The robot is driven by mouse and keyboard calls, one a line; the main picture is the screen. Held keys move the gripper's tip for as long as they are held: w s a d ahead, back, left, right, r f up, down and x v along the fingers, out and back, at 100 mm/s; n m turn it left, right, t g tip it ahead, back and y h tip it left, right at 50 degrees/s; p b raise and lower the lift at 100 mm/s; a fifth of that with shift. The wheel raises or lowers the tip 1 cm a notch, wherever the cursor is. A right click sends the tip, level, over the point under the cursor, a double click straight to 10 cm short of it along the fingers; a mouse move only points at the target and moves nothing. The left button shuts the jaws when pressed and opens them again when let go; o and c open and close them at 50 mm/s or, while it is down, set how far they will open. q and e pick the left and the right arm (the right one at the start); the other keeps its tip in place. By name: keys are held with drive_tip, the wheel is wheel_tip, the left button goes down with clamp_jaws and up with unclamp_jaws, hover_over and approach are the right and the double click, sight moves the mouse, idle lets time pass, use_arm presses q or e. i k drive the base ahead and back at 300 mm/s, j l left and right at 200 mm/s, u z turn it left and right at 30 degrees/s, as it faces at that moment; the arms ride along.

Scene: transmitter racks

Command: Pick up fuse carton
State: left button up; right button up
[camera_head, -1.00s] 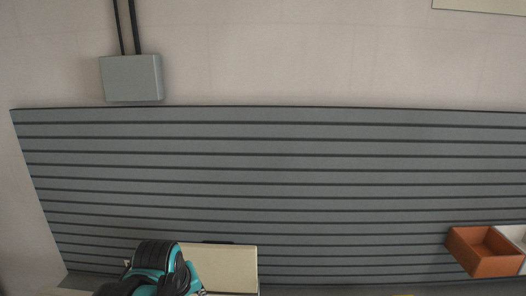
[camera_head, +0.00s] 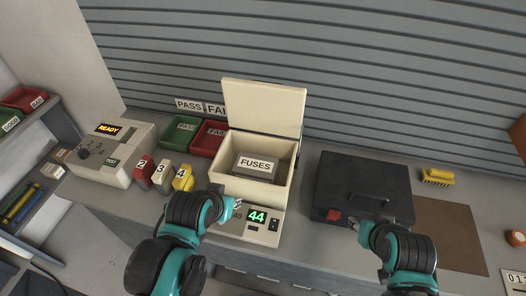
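The fuse carton (camera_head: 255,166), a small grey box with a white FUSES label, sits inside an open cream box (camera_head: 287,191) whose lid (camera_head: 264,106) stands upright at the back. My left gripper (camera_head: 235,204) is at the front left of the cream box, apart from the carton; its fingers are small and partly hidden by my wrist. My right gripper (camera_head: 355,224) is at the front edge of a black case, well right of the carton. Its fingers are also too small to judge. Neither gripper visibly holds anything.
The cream box stands on a unit with a green display (camera_head: 257,216). Left are green PASS (camera_head: 182,137) and red FAIL (camera_head: 209,139) trays, numbered blocks (camera_head: 162,176) and a READY tester (camera_head: 107,150). Right are the black case (camera_head: 362,186), yellow brush (camera_head: 437,176) and brown mat (camera_head: 450,232).

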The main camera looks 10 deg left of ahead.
sight(248, 165)
drive_tip(key=j, duration=1.4)
drive_tip(key=z, duration=0.05)
